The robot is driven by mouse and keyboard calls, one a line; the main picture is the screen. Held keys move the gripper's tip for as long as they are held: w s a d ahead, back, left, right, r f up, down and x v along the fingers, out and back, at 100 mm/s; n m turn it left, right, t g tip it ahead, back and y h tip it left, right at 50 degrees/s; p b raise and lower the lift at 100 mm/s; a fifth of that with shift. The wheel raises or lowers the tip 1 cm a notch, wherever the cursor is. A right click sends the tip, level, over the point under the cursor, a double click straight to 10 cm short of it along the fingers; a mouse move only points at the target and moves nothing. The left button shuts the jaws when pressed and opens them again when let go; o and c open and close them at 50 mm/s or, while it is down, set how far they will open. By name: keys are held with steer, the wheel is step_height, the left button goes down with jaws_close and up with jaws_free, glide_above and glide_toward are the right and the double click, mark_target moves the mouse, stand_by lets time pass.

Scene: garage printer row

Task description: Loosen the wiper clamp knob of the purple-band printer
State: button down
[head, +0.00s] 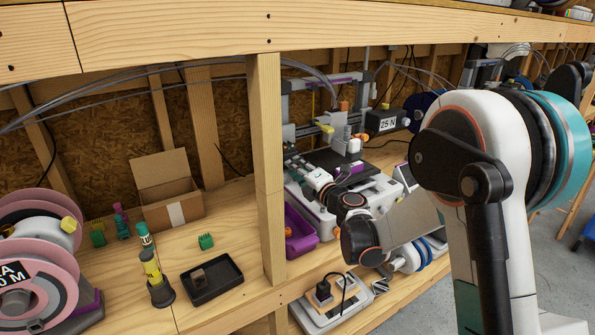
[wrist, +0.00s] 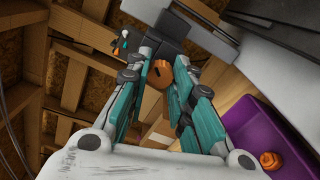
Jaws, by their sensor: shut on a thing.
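The printer with purple bands (head: 343,80) stands on the bench behind the wooden post, a dark bed in its frame. My gripper (head: 292,154) reaches in low at the printer's left front. In the wrist view my gripper (wrist: 161,66) has its teal fingers on either side of a round orange knob (wrist: 158,75) with a dark mark on its face. The fingers are shut on this knob, which sits at a dark grey block (wrist: 160,38). In the head view the knob is hidden by my gripper.
A purple bin (head: 301,240) stands below my gripper; in the wrist view the purple bin (wrist: 244,112) holds an orange piece (wrist: 270,160). The wooden post (head: 267,165) stands close left. A grey box marked 25 N (head: 388,125) is right of the printer.

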steer(key=shift+s+f+n+b, duration=0.1)
steer(key=shift+n+b, duration=0.1)
steer(key=shift+n, duration=1.75)
steer(key=shift+f+n+b, duration=0.1)
steer(key=shift+n+b, duration=0.05)
steer(key=shift+n, duration=2.1)
steer(key=c, duration=1.4)
jaws_free()
steer(key=shift+o, duration=0.2)
steer(key=shift+r, duration=0.1)
steer(key=v, duration=1.2)
